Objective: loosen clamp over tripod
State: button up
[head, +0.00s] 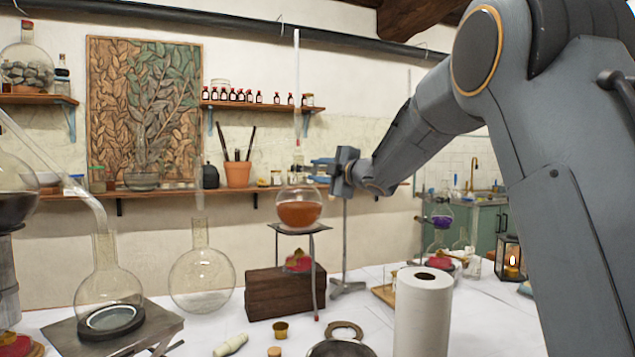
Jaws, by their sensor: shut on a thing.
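A round flask of orange liquid (299,209) sits upright on the tripod (317,262), a long clear tube rising from its neck. A thin metal stand (345,238) rises just right of the tripod. My gripper (331,171) is at the stand's upper part, right of the flask's neck, and is shut on what appears to be the clamp. The clamp itself is small and mostly hidden by the gripper, so its screw and its hold on the neck cannot be made out.
A dark wooden block (280,292) and a red burner (298,262) are by the tripod. A paper roll (423,312) stands in front right. An empty round flask (201,278) is at left. Small items and a ring (345,330) lie in front. A shelf (150,192) runs behind.

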jog(key=n+b, duration=0.4)
jog(key=shift+n, duration=0.3)
jog(key=shift+r+n+b, duration=0.1)
jog(key=shift+n+b, duration=2.1)
jog(key=shift+n, duration=0.3)
jog(key=o, duration=1)
jog(key=shift+o, duration=0.2)
jog(key=v, duration=0.7)
jog(key=shift+s+d, duration=0.2)
jog(key=shift+s, duration=0.15)
